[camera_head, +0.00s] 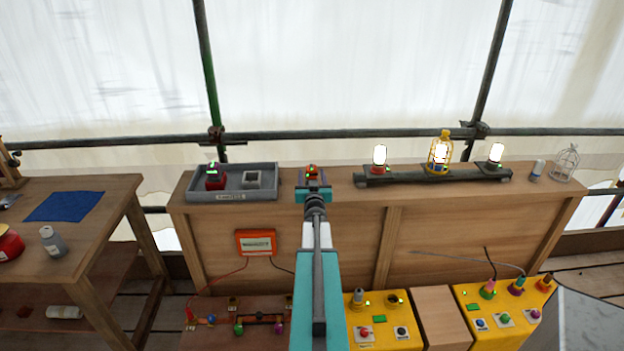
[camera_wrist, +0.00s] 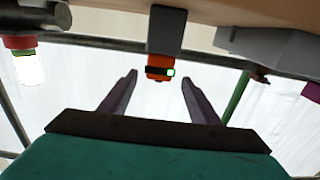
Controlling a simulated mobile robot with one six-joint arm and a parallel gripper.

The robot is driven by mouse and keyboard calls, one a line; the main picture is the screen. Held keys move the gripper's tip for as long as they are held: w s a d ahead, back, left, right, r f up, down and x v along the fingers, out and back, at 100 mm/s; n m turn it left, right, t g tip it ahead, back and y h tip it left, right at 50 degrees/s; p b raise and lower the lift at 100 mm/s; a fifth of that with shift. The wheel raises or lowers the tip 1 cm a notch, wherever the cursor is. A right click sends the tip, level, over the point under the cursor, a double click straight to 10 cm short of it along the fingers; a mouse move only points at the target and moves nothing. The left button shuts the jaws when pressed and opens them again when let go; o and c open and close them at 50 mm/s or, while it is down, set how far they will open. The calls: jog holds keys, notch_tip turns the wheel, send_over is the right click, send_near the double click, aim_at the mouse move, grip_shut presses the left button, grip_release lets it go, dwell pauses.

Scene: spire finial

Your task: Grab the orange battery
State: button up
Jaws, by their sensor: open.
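The orange battery (camera_wrist: 160,68) has a dark band and a small lit spot. In the wrist view, which looks upside down, it sits against a grey holder (camera_wrist: 167,28) at the wooden bench. In the head view the battery (camera_head: 312,171) shows small on the bench top, just beyond my gripper (camera_head: 313,186). In the wrist view my gripper (camera_wrist: 159,80) is open, its two dark fingers apart, with the battery between and just beyond the tips. I see no contact. The gripper and arm partly hide the holder in the head view.
A grey tray (camera_head: 232,194) with a red battery-like item (camera_head: 215,178) and a grey block stands left. A dark lamp bar (camera_head: 436,179) with several lit lamps stands right. Yellow panels (camera_head: 384,337) lie below. A scaffold rail (camera_head: 350,134) runs behind.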

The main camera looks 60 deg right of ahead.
aim_at(311, 172)
dwell(0.4)
jog(key=shift+p+x, duration=1.45)
jog(key=shift+x, duration=1.2)
jog(key=shift+s+f, duration=0.1)
grip_shut()
